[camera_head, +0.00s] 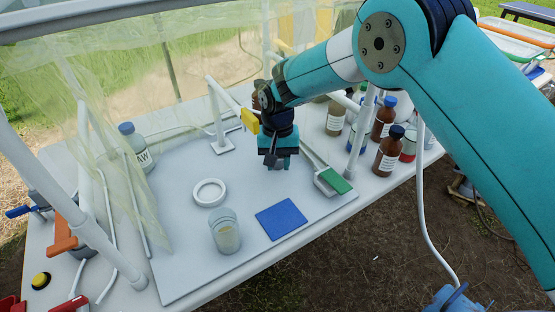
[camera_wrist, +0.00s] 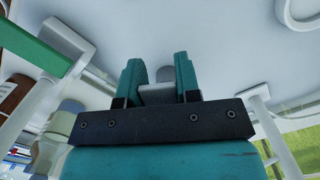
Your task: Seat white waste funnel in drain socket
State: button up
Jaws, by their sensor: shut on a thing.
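My gripper (camera_head: 280,160) points down over the middle of the grey-white board. In the wrist view, its two teal fingers (camera_wrist: 158,80) are shut on a pale grey-white piece (camera_wrist: 157,93). Most of that piece is hidden, and I cannot tell its full shape or whether it is the funnel. A white ring (camera_head: 209,192) with a round opening lies on the board, left of my gripper; I cannot tell whether it is the drain socket. A white ring edge also shows at the top right of the wrist view (camera_wrist: 287,17). No clear funnel cone is visible.
A clear cup (camera_head: 225,232) and a blue mat (camera_head: 281,219) are near the board's front. A green-topped tool (camera_head: 335,181) lies to the right. Several bottles (camera_head: 390,150) crowd the back right. A white post stand (camera_head: 221,146) is behind the ring.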

jog(key=shift+f, duration=0.25)
jog(key=o, duration=1)
jog(key=r, duration=0.5)
jog(key=r+b, duration=0.1)
jog(key=r, duration=0.1)
jog(key=shift+w+r, duration=0.2)
jog(key=shift+w, duration=0.15)
